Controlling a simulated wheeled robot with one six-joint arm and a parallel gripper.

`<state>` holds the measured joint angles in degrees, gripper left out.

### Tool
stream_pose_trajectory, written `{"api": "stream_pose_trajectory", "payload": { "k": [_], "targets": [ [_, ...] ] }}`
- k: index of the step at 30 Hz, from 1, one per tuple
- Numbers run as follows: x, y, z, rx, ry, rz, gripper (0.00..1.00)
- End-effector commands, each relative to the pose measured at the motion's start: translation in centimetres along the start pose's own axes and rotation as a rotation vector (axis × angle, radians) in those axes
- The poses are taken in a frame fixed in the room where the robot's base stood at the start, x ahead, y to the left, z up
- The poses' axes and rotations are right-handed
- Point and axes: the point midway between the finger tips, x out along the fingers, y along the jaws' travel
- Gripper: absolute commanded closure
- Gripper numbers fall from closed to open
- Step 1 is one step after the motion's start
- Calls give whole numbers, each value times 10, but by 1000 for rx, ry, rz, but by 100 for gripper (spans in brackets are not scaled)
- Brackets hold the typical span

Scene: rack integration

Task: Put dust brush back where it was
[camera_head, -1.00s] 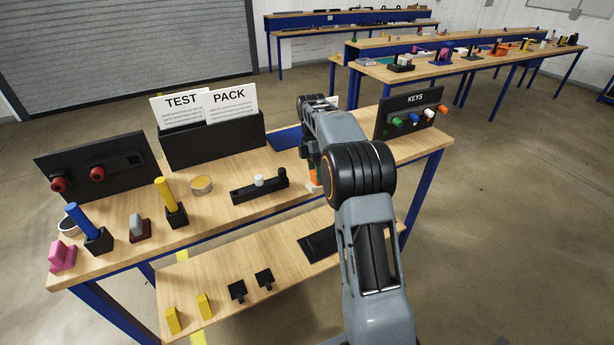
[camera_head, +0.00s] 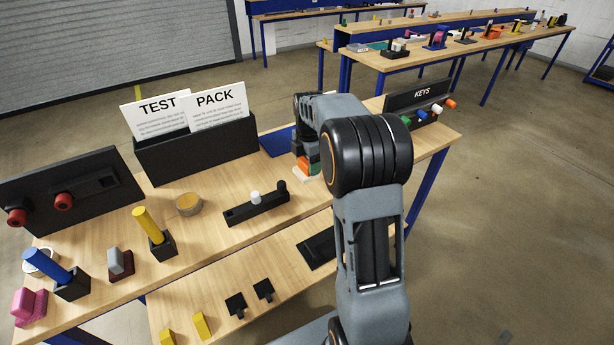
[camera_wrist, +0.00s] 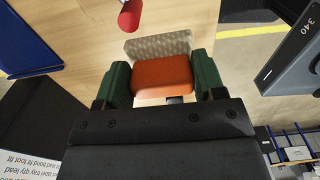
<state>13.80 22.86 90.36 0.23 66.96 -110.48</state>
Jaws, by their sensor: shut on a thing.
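The dust brush has an orange body (camera_wrist: 163,76) and pale speckled bristles (camera_wrist: 158,43). My gripper (camera_wrist: 160,80) is shut on the orange body, with a green pad on each side. In the head view, my gripper (camera_head: 303,152) and the brush (camera_head: 303,164) are partly hidden by my arm. The brush is over the wooden bench top (camera_head: 215,215), right of the black TEST and PACK holder. Whether the bristles touch the wood is unclear. No resting place for the brush can be identified.
A black block with two pegs (camera_head: 257,205) lies in front of the brush. The KEYS rack (camera_head: 418,98) stands to the right. A blue mat (camera_head: 277,141) is behind. A lower shelf (camera_head: 200,292) runs in front.

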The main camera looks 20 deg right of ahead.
Motion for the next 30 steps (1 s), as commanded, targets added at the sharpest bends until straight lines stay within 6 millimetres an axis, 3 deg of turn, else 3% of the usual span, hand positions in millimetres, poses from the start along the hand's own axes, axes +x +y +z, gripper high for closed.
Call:
{"api": "stream_pose_trajectory", "payload": {
  "k": [13,22,23,30],
  "targets": [
    [50,-1,1,4,1,-2,71],
    [56,0,1,1,0,-1,71],
    [57,0,1,1,0,-2,36],
    [56,0,1,1,0,-1,13]
  ]
}}
